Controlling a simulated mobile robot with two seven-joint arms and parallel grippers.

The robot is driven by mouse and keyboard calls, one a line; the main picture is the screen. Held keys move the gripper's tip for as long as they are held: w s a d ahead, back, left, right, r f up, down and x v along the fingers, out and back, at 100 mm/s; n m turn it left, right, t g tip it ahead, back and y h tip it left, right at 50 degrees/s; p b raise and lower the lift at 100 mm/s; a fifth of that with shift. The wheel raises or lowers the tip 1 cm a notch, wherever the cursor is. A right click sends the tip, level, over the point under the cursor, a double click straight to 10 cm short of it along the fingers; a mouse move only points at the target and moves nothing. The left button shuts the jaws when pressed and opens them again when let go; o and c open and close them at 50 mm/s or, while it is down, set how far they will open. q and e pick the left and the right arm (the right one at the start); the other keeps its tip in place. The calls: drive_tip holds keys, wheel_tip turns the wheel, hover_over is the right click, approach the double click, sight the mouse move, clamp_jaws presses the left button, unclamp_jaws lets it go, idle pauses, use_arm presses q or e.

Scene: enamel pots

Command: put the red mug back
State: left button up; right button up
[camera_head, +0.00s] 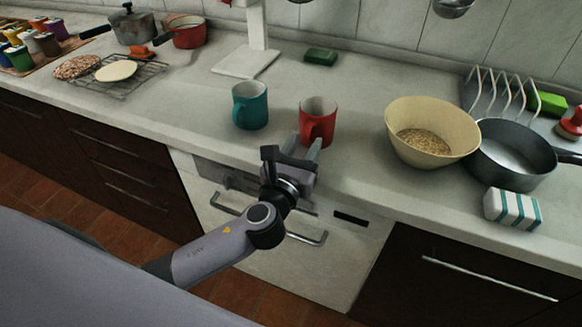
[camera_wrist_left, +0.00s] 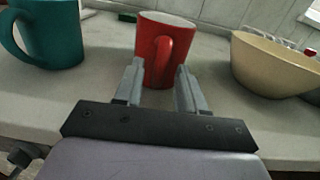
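The red mug (camera_head: 318,119) stands upright on the counter near its front edge, right of a teal mug (camera_head: 250,105). My left gripper (camera_head: 306,146) is at the front of the red mug. In the left wrist view its two fingers (camera_wrist_left: 160,88) are apart, with the handle side of the red mug (camera_wrist_left: 163,48) between and just beyond the tips. Whether a finger touches the mug I cannot tell. The teal mug also shows in the left wrist view (camera_wrist_left: 50,38). My right gripper is not in view.
A cream bowl of grain (camera_head: 432,130) stands right of the red mug, and a dark pan (camera_head: 512,155) beyond it. A striped block (camera_head: 512,208) lies at the front right. A white stand (camera_head: 246,62) and a green sponge (camera_head: 321,56) are behind the mugs.

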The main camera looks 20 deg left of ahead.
use_arm(q)
drive_tip(key=s, duration=1)
drive_tip(key=s+a+f+n+g, duration=0.1)
drive_tip(key=s+f+n+g, duration=0.1)
drive_tip(key=s+f+n, duration=0.2)
drive_tip(key=s+a+f+n+g+h, duration=0.1)
drive_tip(key=s+a+f+n+g, duration=0.1)
drive_tip(key=f+n, duration=0.8)
drive_tip(key=s+a+f+n+g+h, duration=0.1)
drive_tip(key=s+f+n+g, duration=0.2)
drive_tip(key=n, duration=1.6)
drive_tip(key=s+f, duration=0.4)
drive_tip(key=shift+a+f+n+g, duration=0.3)
drive_tip(key=shift+f+g, duration=0.1)
drive_tip(key=shift+r+p, duration=1.15)
drive_tip(key=shift+r, duration=0.2)
